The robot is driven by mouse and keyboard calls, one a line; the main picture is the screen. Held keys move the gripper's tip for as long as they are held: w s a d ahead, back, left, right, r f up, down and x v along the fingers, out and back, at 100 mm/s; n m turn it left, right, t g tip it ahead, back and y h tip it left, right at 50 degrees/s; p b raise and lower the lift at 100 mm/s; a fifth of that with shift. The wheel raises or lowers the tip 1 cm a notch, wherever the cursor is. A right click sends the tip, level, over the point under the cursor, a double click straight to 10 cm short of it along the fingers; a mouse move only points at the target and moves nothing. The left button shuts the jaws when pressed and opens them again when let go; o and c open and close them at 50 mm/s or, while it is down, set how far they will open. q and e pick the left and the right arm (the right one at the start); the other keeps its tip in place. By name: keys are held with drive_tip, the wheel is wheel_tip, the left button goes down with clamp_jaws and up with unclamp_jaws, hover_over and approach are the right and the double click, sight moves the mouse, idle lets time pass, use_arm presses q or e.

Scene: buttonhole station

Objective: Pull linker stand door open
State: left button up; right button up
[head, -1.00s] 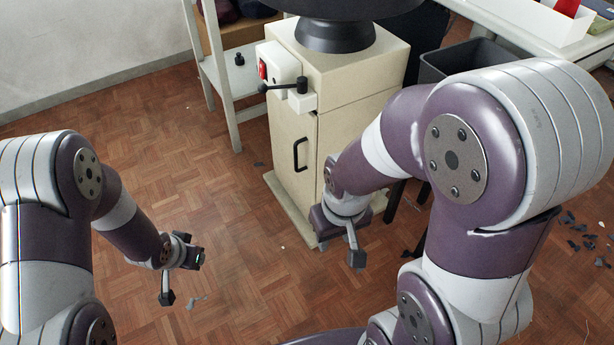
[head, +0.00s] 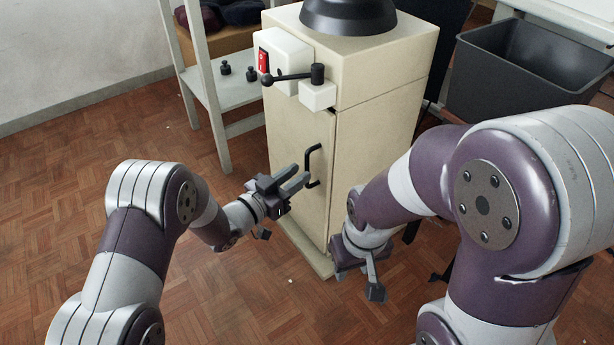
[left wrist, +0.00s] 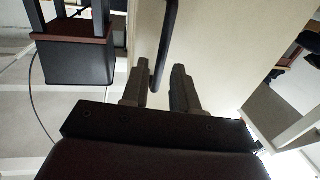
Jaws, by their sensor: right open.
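The linker stand (head: 378,130) is a cream cabinet with a black head on top. Its front door (head: 290,140) looks shut and has a black bar handle (head: 314,160). My left gripper (head: 301,180) is at the handle, with its fingers pointing toward it. In the left wrist view, the handle (left wrist: 166,45) stands between the two spread fingers (left wrist: 160,82), and I see no clear contact with either. My right gripper (head: 358,280) is open and empty, low beside the stand's lower right side.
Above the door are a white box with a red switch (head: 263,61) and a black lever (head: 292,77). A shelf rack (head: 240,92) stands behind left. A dark bin (head: 530,70) is at the right. The floor in front of the stand is clear.

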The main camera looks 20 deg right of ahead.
sight(306, 187)
use_arm(q)
drive_tip(key=b+x, duration=0.1)
drive_tip(key=x, duration=0.3)
clamp_jaws()
use_arm(e)
wheel_tip(306, 187, down, 2)
drive_tip(key=shift+f, duration=0.2)
